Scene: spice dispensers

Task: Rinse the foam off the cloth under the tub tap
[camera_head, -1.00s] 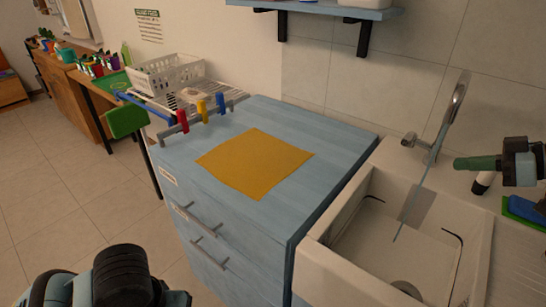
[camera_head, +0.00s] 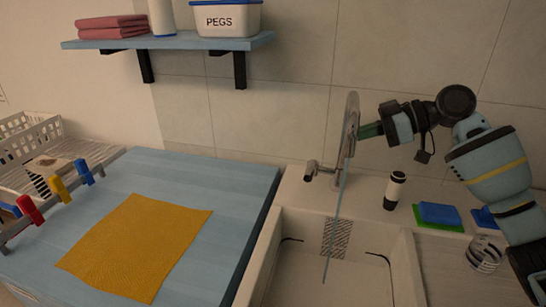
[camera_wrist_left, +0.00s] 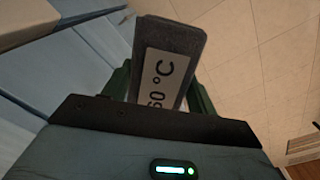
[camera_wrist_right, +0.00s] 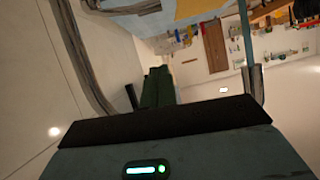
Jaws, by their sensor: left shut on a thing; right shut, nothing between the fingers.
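A yellow cloth (camera_head: 135,245) lies flat on the blue counter; I see no foam on it. The metal tap (camera_head: 351,125) stands behind the white tub (camera_head: 412,270). A thin pale-blue stream (camera_head: 335,220) runs from it down into the tub. My right gripper (camera_head: 368,131) is shut and empty beside the tap's upper part; I cannot tell whether it touches. Its closed fingers also show in the right wrist view (camera_wrist_right: 158,88). My left gripper (camera_wrist_left: 163,95), outside the head view, is shut on a dark grey piece (camera_wrist_left: 168,50) with a white label ending in "0 °C".
Right of the tub stand a black-and-white bottle (camera_head: 395,190), a blue-and-green sponge stack (camera_head: 438,215) and a glass (camera_head: 485,253). A peg rack (camera_head: 50,205) and white basket (camera_head: 30,140) are at the left. A shelf (camera_head: 170,41) with a PEGS box (camera_head: 227,20) hangs above.

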